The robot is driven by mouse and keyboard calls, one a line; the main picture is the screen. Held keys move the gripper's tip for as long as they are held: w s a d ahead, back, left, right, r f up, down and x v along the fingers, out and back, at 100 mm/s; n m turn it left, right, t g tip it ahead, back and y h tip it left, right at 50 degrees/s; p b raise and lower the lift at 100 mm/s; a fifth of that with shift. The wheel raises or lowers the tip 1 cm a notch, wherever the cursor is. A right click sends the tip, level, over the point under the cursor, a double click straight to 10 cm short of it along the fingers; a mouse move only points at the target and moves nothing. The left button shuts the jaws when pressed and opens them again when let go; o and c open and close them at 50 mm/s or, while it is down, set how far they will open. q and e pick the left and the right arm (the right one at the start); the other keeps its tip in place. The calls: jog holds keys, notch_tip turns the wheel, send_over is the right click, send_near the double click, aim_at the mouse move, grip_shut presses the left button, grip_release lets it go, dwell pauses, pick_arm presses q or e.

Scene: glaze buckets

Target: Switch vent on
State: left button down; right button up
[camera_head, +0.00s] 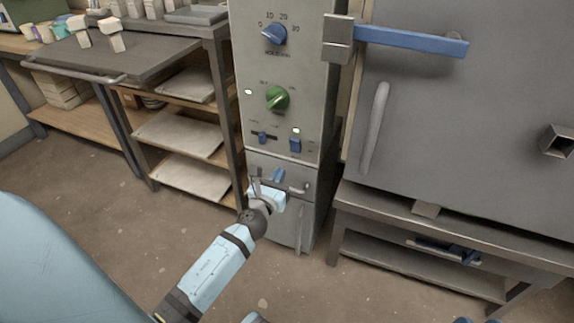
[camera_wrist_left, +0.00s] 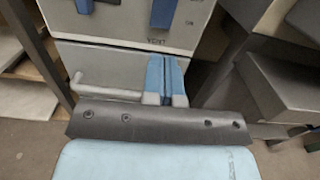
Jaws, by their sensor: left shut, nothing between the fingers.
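The vent switch is a blue rocker (camera_head: 295,145) low on the right of the grey control panel (camera_head: 255,65). In the left wrist view the blue switch (camera_wrist_left: 163,12) is at the top edge, partly cut off, above a "VENT" label. I cannot tell its position for sure. A small pale light (camera_head: 296,130) sits just above it. My left gripper (camera_head: 279,174) is in front of the lower cabinet, below the switch and apart from it in the picture. In the left wrist view its blue fingers (camera_wrist_left: 167,78) are together, with nothing between them.
Above the switch are a green knob (camera_head: 277,98) and a blue dial (camera_head: 274,33); a small blue slider (camera_head: 263,137) is to its left. A kiln-like box with a blue-handled latch (camera_head: 415,40) stands right. A shelf rack (camera_head: 180,130) stands left. The floor in front is open.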

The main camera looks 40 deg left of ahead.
pick_arm(q)
jog(key=v, duration=0.5)
jog(key=shift+r, duration=0.15)
dwell(0.3)
